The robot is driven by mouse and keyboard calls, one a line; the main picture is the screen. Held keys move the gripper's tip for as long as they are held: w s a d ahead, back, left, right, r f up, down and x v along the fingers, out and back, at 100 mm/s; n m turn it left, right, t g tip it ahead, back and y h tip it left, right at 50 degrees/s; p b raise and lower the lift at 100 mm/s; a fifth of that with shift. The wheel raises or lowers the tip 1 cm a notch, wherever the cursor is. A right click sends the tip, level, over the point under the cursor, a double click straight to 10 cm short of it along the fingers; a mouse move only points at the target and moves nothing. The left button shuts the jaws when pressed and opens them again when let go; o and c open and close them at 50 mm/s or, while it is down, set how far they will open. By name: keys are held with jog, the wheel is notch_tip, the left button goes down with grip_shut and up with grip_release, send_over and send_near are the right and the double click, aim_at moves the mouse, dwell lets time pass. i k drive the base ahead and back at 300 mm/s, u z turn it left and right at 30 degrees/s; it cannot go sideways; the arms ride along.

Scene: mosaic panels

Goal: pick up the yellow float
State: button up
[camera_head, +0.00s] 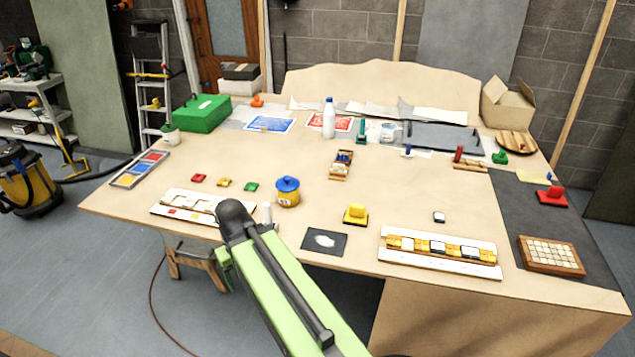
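The yellow float (355,214) lies on the wooden table near its front edge, right of the middle. It has a yellow block handle on a flat plate with a dark edge. It stands apart from the things around it, and nothing covers it. My green and black arm reaches in from the bottom, left of the float. My gripper cannot be made out; the arm seems to hide it.
A yellow pot with a blue lid (288,192) stands to the left. A red float (551,198) is far right.

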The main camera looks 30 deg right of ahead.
aim_at(356, 216)
jog(key=z, duration=1.05)
jog(key=k, duration=0.55)
jog(key=u, duration=0.15)
jog(key=i, duration=0.45)
jog(key=u, duration=0.55)
jog(key=i, duration=0.9)
jog(key=u, duration=0.55)
